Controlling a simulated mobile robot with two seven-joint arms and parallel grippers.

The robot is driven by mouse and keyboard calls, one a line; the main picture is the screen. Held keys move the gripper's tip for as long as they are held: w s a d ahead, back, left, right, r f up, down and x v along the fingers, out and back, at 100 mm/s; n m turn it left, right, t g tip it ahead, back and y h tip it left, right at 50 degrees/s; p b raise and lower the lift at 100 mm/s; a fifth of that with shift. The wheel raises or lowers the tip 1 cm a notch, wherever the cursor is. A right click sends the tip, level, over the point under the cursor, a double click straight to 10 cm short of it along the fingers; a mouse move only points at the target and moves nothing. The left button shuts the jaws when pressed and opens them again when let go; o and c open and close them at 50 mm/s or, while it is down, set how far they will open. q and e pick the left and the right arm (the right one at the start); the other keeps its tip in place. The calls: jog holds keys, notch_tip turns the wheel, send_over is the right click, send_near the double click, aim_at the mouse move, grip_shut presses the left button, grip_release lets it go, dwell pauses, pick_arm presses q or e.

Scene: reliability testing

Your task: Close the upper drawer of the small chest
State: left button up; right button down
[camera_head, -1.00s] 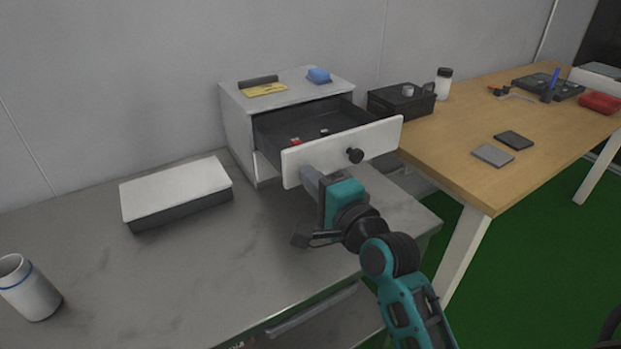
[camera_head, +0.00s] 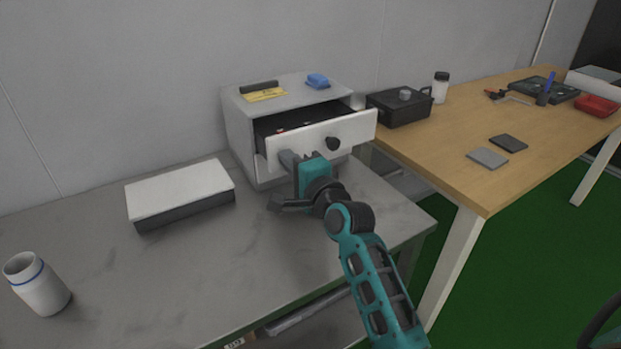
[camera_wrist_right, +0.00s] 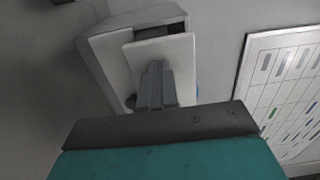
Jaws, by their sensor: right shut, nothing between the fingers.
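The small chest (camera_head: 239,135) is a light grey box on the grey table, against the wall. Its upper drawer (camera_head: 353,127) has a white front with a round dark knob (camera_head: 333,144) and stands partly open, its dark inside showing. A few small items lie inside, too small to tell. My right gripper (camera_head: 287,158) is shut and empty, with its fingertips at the drawer front, left of the knob. In the right wrist view the shut fingers (camera_wrist_right: 156,85) reach to the white drawer front (camera_wrist_right: 182,62). My left gripper is not in view.
On the chest top lie a blue block (camera_head: 317,81), a yellow note (camera_head: 264,95) and a dark bar. A white-lidded box (camera_head: 180,190) and a white cup (camera_head: 38,284) stand on the grey table. A black box (camera_head: 400,107) stands on the wooden table close to the drawer's right.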

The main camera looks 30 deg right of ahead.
jog(key=w, duration=0.8)
jog(key=shift+a, duration=0.3)
jog(key=shift+w+r, duration=0.15)
jog(key=shift+r, duration=0.1)
jog(key=shift+r, duration=0.1)
